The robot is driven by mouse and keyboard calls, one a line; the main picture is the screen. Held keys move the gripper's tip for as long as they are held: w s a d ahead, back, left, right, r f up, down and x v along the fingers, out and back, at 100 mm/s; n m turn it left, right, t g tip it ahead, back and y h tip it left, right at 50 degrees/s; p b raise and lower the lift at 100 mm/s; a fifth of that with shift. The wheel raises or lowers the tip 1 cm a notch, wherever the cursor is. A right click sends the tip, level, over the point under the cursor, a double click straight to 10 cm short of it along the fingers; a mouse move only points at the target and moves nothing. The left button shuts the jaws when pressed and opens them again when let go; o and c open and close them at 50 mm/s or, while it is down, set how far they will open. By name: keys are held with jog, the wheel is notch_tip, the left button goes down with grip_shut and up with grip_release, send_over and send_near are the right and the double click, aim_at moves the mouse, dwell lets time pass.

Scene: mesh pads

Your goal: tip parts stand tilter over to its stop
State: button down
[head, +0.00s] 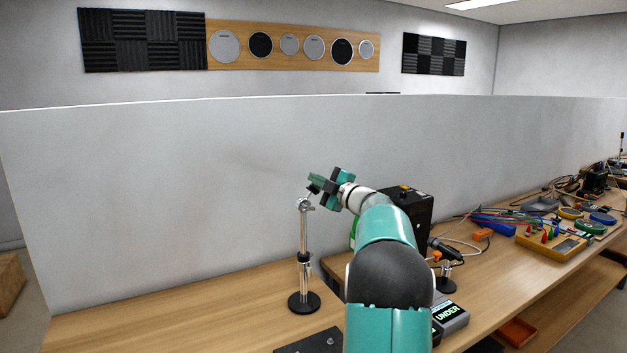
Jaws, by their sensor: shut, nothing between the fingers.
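The parts stand (304,240) is a chrome upright post on a round black base (304,302), standing on the wooden bench. Its tilter (304,204) is the small metal joint at the top of the post. My gripper (315,183) is shut and empty, right at the top of the stand, just above and to the right of the joint. I cannot tell whether the fingers touch the tilter. Part of the tilter's head may be hidden behind the fingers, and its tilt is too small to read.
A black box (408,212) stands behind my arm. A display reading UNDER (449,314) sits to the right. A pale partition (160,190) rises behind. The bench left of the stand is clear.

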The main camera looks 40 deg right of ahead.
jog(key=shift+s+d+f+m+t+h, duration=0.15)
jog(key=shift+d+f+m+t+h, duration=0.25)
jog(key=shift+m, duration=0.65)
jog(key=shift+s+d+f+m+t+h, duration=0.15)
jog(key=shift+d+f+m, duration=0.35)
jog(key=shift+m, duration=0.5)
jog(key=shift+s+d+f+m+t+h, duration=0.15)
jog(key=shift+d+f+m+h, duration=0.3)
jog(key=shift+m, duration=0.6)
jog(key=shift+d, duration=0.15)
jog(key=shift+r, duration=0.1)
